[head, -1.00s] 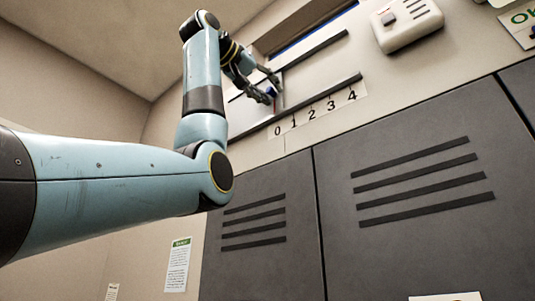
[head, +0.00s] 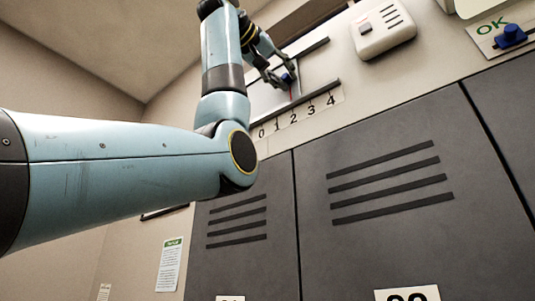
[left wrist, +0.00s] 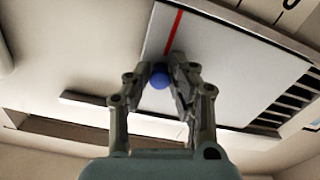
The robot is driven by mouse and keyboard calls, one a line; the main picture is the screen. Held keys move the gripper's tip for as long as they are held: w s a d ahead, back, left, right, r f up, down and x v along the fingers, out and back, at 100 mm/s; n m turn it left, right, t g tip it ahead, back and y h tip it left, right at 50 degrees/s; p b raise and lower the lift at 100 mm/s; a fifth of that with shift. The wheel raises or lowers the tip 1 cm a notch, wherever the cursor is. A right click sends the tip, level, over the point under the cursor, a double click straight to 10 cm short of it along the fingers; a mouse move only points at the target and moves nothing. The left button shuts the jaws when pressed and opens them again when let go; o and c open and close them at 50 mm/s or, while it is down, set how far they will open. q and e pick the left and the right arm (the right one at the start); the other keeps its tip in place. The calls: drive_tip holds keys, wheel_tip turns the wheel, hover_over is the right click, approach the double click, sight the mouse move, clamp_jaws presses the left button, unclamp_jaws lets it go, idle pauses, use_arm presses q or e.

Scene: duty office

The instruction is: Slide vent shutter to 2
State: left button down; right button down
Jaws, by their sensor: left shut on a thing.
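The vent shutter (head: 262,101) is a pale flat panel between two dark rails on the wall; it also shows in the left wrist view (left wrist: 225,70). Its small blue knob (left wrist: 159,81) sits between the fingers of my left gripper (head: 284,79), which is shut on it. A red pointer line (left wrist: 173,32) runs on the panel from near the knob. In the head view the line points down at about the 2 on the number strip (head: 301,116), which reads 0 to 4. My left forearm hides part of the shutter's left side. My right gripper is out of view.
Grey lockers (head: 385,175) with slotted vents stand below the strip. A white wall box (head: 383,31) is to the right, and an OK plate with a blue knob (head: 511,35) is farther right. Dark slots (left wrist: 285,100) show beside the shutter in the wrist view.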

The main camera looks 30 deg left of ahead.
use_arm(q)
drive_tip(key=shift+d+r, duration=0.1)
drive_tip(key=shift+d, duration=0.1)
drive_tip(key=shift+a, duration=0.6)
drive_tip(key=c, duration=1.6)
unclamp_jaws()
drive_tip(key=shift+d, duration=0.2)
drive_tip(key=o, duration=0.4)
drive_tip(key=shift+d, duration=0.1)
drive_tip(key=s, duration=0.7)
drive_tip(key=shift+s+a, duration=0.25)
drive_tip(key=shift+a, duration=0.15)
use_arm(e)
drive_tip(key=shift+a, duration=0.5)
